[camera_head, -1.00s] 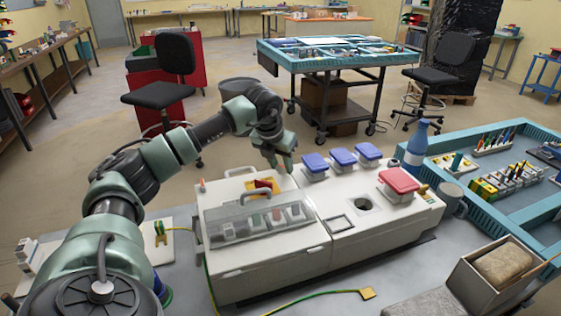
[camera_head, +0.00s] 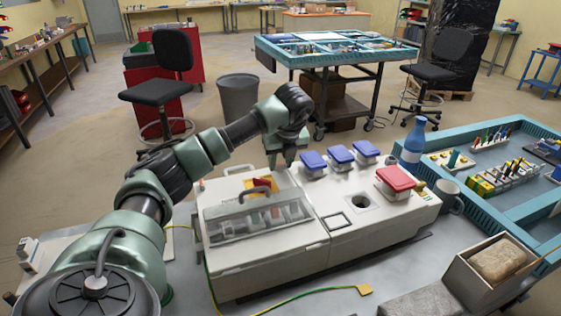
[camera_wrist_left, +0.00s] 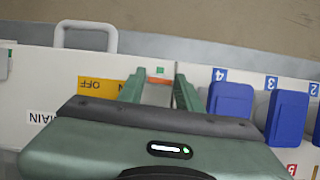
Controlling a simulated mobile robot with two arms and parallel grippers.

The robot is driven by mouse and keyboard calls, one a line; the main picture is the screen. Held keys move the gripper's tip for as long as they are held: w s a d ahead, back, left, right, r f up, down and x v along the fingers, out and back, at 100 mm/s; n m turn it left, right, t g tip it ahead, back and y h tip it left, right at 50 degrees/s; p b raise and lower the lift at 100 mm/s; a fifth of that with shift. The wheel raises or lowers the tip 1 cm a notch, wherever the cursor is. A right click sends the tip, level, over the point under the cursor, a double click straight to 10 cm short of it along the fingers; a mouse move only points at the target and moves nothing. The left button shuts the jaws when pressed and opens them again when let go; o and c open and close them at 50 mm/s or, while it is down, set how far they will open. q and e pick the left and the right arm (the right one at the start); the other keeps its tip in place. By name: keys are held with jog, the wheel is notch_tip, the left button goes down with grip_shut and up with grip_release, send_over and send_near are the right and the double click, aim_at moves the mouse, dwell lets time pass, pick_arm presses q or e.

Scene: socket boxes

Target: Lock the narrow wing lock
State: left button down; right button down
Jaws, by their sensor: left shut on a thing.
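My left gripper (camera_head: 284,162) is at the back edge of the white socket box (camera_head: 275,258), left of the blue-lidded sockets. In the left wrist view its two fingers (camera_wrist_left: 159,84) reach down on either side of a small orange piece (camera_wrist_left: 157,82), which looks like the wing lock. The gripper is shut on this piece; the fingers and gripper body hide most of it. In the head view the hand covers the piece, so its turn angle cannot be told. My right gripper is not in view.
Blue lids (camera_head: 313,161) and a red lid (camera_head: 398,181) stand up on the box's right part. A clear cover with a grey handle (camera_head: 256,189) is on the left part. A bottle (camera_head: 413,143) and a mug (camera_head: 447,196) stand close on the right.

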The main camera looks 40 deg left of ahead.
pick_arm(q)
jog(key=shift+r+n, duration=0.1)
jog(key=shift+n, duration=0.3)
jog(key=c, duration=1)
grip_release()
jog(key=shift+o, duration=0.2)
jog(key=b+v, duration=0.1)
jog(key=v, duration=0.6)
jog(key=shift+d+r, duration=0.2)
jog(key=shift+r, duration=0.1)
